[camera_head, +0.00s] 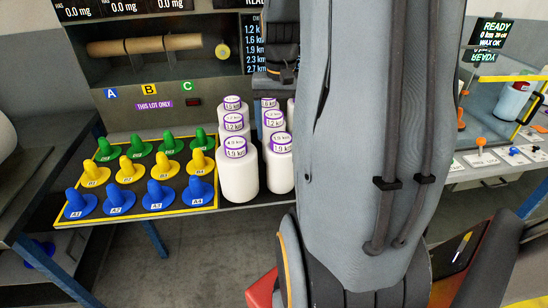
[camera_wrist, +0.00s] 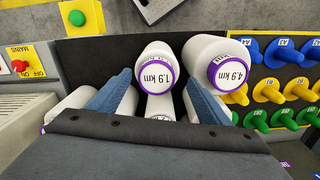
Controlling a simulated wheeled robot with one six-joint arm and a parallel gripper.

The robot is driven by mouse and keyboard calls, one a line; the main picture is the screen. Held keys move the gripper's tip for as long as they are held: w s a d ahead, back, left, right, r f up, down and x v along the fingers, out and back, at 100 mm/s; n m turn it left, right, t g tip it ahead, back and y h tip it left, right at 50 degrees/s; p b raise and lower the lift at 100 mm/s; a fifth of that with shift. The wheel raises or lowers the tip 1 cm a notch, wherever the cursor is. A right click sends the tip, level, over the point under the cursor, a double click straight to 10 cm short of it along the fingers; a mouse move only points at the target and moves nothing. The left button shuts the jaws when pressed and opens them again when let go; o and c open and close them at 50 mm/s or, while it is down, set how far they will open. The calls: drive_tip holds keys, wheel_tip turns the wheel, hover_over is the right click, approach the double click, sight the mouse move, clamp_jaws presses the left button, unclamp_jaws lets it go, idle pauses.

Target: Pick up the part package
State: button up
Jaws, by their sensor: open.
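Several white yarn packages with purple-ringed labels stand in two rows at the right end of the shelf. The front left package (camera_head: 238,178) reads 4.9 km, and it also shows in the wrist view (camera_wrist: 206,60). The front right package (camera_head: 279,172) reads 1.9 km, partly beside my arm, and it also shows in the wrist view (camera_wrist: 151,56). No package is marked as the part package by name. My gripper (camera_wrist: 157,84) is open, its blue fingers apart on either side of the 1.9 km package, with white packages below. Whether they touch is unclear.
A yellow-edged board (camera_head: 140,209) with blue, yellow and green pegs lies left of the packages. A display panel (camera_head: 253,45) stands behind. A red-button box (camera_wrist: 20,66) and a green-button box (camera_wrist: 80,17) show in the wrist view. My arm hides part of the right side.

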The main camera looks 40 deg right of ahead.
sight(282, 138)
drive_tip(key=shift+s+d+f+p, duration=0.1)
drive_tip(key=shift+f+p, duration=0.1)
drive_tip(key=shift+f, duration=0.6)
drive_tip(key=shift+s+d+f+p, duration=0.1)
drive_tip(key=shift+f+p, duration=0.1)
drive_tip(key=shift+f, duration=0.55)
drive_tip(key=shift+w+f+p, duration=0.1)
drive_tip(key=shift+f+p, duration=0.55)
drive_tip(key=shift+f, duration=1.55)
drive_tip(key=c, duration=0.9)
wheel_tip(282, 138, up, 10)
drive_tip(key=shift+d+f+b, duration=0.1)
drive_tip(key=shift+f+b, duration=0.1)
drive_tip(key=shift+b, duration=0.75)
drive_tip(key=shift+r, duration=0.25)
